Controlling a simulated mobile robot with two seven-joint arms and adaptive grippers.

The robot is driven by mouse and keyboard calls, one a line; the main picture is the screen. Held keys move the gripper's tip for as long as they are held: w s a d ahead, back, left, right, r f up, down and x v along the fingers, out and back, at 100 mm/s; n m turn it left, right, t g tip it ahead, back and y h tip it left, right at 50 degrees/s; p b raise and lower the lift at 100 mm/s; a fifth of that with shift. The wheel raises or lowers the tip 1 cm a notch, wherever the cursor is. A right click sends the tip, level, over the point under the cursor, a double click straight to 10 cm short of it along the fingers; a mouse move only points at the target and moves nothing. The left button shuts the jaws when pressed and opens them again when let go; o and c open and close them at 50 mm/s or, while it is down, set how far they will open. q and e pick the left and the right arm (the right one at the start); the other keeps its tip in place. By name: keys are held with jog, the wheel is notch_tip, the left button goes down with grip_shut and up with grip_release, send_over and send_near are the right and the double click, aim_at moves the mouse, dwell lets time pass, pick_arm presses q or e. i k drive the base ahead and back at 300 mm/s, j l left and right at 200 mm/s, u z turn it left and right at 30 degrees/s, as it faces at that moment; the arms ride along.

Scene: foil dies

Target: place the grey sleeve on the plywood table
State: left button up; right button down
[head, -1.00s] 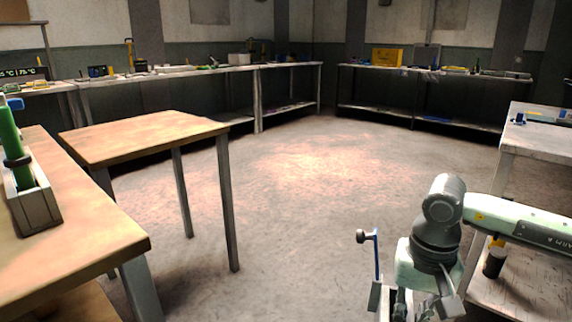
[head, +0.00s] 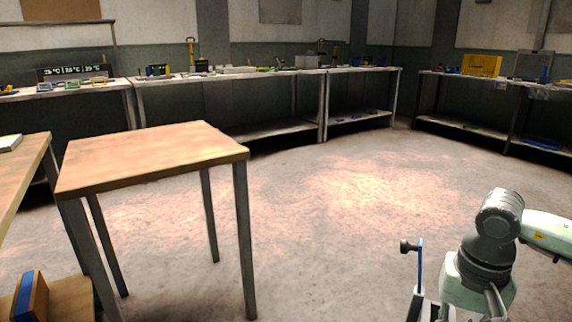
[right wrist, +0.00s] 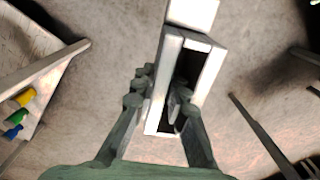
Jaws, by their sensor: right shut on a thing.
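The grey sleeve (right wrist: 168,70), a pale hollow rectangular piece with a dark opening, is between the fingers of my right gripper (right wrist: 165,98) in the right wrist view. The gripper is shut on it, and the floor shows below. In the head view my right arm is at the lower right, and the gripper is largely cut off by the bottom edge. A table with a light wooden top (head: 150,155), which looks like the plywood table, stands left of centre, well left of my right gripper. The visible part of its top is bare. My left gripper is not in view.
Another wooden-topped table (head: 18,178) cuts in at the left edge. A blue-edged wooden piece (head: 30,298) lies low at left. Long benches (head: 235,75) with tools line the back walls. Open floor (head: 340,230) lies between the table and my right arm.

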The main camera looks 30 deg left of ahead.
aim_at(162, 141)
jog(key=i+l+u, duration=0.1)
jog(key=u, duration=0.35)
jog(key=i+l+u, duration=0.2)
jog(key=u, duration=0.25)
jog(key=i+l+u, duration=0.25)
jog(key=u, duration=0.2)
jog(key=i+l+u, duration=0.15)
jog(key=l+u, duration=0.15)
jog(key=u, duration=0.15)
jog(key=i+l+u, duration=0.1)
jog(key=l+u, duration=0.95)
